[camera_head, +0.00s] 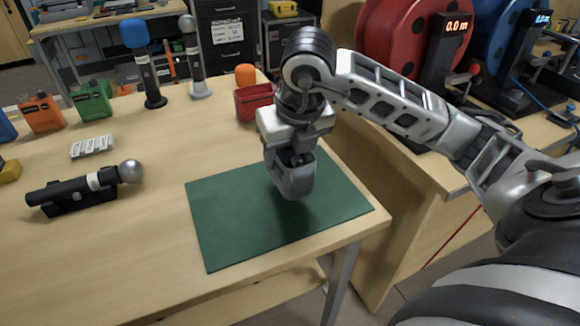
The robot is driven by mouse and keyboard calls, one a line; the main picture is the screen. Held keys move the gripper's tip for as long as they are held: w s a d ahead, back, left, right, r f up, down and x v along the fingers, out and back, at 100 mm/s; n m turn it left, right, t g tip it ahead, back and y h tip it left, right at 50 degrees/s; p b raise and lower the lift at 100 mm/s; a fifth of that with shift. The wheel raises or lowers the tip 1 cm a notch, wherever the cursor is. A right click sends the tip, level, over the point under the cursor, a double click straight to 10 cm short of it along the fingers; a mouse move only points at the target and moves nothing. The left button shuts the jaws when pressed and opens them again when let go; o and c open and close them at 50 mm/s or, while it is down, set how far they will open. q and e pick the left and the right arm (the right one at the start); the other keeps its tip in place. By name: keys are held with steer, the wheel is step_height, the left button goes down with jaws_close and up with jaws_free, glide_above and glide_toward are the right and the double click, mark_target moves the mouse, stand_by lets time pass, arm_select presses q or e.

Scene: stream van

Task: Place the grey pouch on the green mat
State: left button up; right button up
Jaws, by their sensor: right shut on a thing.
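The green mat (230,225) lies flat at the right front corner of the wooden table. My right gripper (296,158) comes down from above and is shut on the grey pouch (292,184). The pouch hangs below the fingers, over the middle to right part of the mat. A dark shadow lies on the mat near it. I cannot tell whether its lower edge touches the mat. The fingers partly hide the top of the pouch. My left gripper is not in view.
A red container (252,103) stands behind the mat. A microphone with a silver head (130,172) lies in a black holder at left. Two microphones stand upright at the back, near a green bottle (92,102). Red and blue reels (400,40) stand on the right-hand bench.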

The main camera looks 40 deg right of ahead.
steer(key=x, duration=0.2)
steer(key=shift+s+d+f, duration=0.15)
steer(key=shift+s+f, duration=0.05)
steer(key=shift+f, duration=0.6)
steer(key=shift+f+b, duration=0.15)
steer(key=shift+b, duration=0.15)
steer(key=o, duration=1)
